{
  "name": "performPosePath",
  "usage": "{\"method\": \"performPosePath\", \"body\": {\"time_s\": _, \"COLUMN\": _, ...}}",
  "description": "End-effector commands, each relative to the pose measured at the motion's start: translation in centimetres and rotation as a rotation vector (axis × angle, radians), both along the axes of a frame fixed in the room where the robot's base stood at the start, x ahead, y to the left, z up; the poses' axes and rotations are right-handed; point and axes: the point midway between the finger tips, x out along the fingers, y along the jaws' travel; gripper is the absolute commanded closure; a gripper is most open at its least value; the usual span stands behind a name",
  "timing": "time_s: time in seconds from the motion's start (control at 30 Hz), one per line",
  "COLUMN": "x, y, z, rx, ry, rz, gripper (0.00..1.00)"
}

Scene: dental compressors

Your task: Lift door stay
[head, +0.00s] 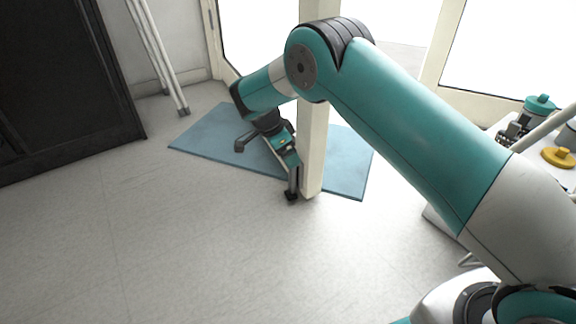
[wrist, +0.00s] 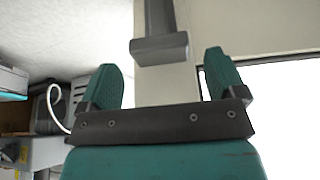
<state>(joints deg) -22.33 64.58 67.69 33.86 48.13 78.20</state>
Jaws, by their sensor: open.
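The door stay (wrist: 160,48) is a dark grey bar with a blunt block foot, set against the cream door frame in the wrist view. Its upper part runs out of the top edge. A small dark piece low on the door (head: 312,150), near the floor in the head view, appears to be the same stay (head: 291,193). My gripper (wrist: 160,64) is open, with one teal finger on each side of the stay's line. The foot shows between and just beyond the fingertips, with no visible contact. In the head view my gripper (head: 281,145) is low beside the door; its fingertips are unclear.
A blue mat (head: 215,135) lies under the door. A black cabinet (head: 55,75) stands at left, with white poles (head: 158,55) against the wall. A white table (head: 565,175) with bottles is at right. The front-left floor is clear.

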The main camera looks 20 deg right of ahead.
Motion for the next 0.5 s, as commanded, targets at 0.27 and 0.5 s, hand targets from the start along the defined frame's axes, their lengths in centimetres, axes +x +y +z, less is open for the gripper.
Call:
{"method": "performPosePath", "body": {"time_s": 0.27, "x": 0.15, "y": -0.89, "z": -2.12, "rx": 0.000, "ry": 0.000, "rz": -0.001, "gripper": 0.11}}
{"method": "performPosePath", "body": {"time_s": 0.5, "x": 0.15, "y": -0.89, "z": -2.05, "rx": 0.000, "ry": 0.000, "rz": 0.000, "gripper": 0.11}}
